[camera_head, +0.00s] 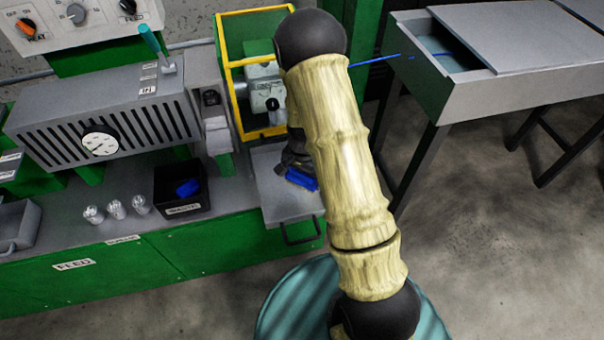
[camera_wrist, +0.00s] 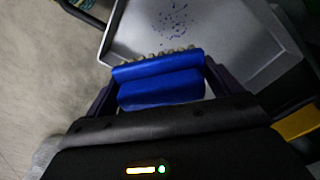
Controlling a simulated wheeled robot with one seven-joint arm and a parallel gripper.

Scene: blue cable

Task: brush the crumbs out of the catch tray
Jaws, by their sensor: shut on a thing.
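The catch tray (camera_head: 292,208) is a shallow grey tray with a dark handle, pulled out below the yellow-framed guard. In the wrist view the tray (camera_wrist: 235,35) has a pale floor with a scatter of small dark blue crumbs (camera_wrist: 173,20) near its middle. My gripper (camera_wrist: 160,84) is shut on a blue brush (camera_wrist: 158,68), its pale bristle tufts pointing towards the crumbs. The crumbs lie beyond the bristles, apart from them in the picture. In the head view the brush (camera_head: 301,179) is over the tray and my arm hides much of the gripper. Bristle contact cannot be told.
A black bin (camera_head: 183,207) with something blue inside stands left of the tray. Several clear small containers (camera_head: 117,209) stand further left. The yellow guard frame (camera_head: 229,95) rises behind the tray. A grey table with an open drawer (camera_head: 445,55) is at right.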

